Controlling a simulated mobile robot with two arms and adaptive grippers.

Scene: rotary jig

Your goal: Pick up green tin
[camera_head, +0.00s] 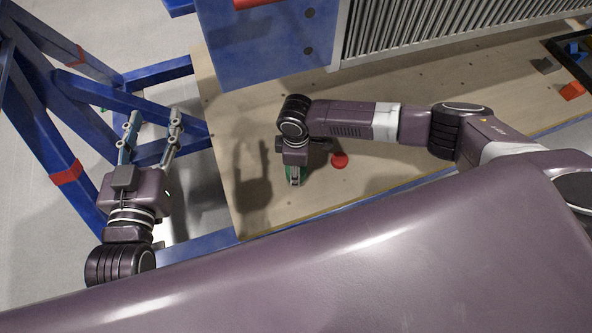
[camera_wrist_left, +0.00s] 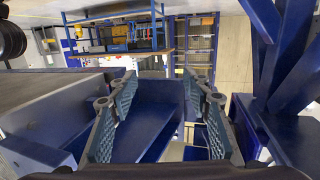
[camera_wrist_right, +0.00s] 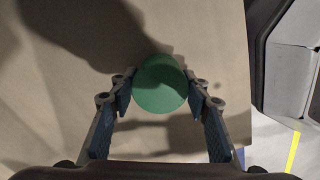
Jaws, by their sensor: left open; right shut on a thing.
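The green tin (camera_wrist_right: 160,84) shows from above as a round green disc in the right wrist view, over the wooden table top. My right gripper (camera_wrist_right: 160,90) is shut on it, with one finger against each side. In the head view only a sliver of the green tin (camera_head: 302,173) shows beneath my right gripper (camera_head: 295,180), close over the table. I cannot tell whether the tin touches the table. My left gripper (camera_head: 150,135) is open and empty, left of the table near the blue frame. Its spread fingers show in the left wrist view (camera_wrist_left: 160,95).
A red round object (camera_head: 339,160) lies on the wooden table (camera_head: 400,180) just right of my right gripper. A blue block structure (camera_head: 265,45) stands behind. Blue beams (camera_head: 75,90) stand near my left gripper. Small red (camera_head: 571,91) and blue pieces lie at the far right.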

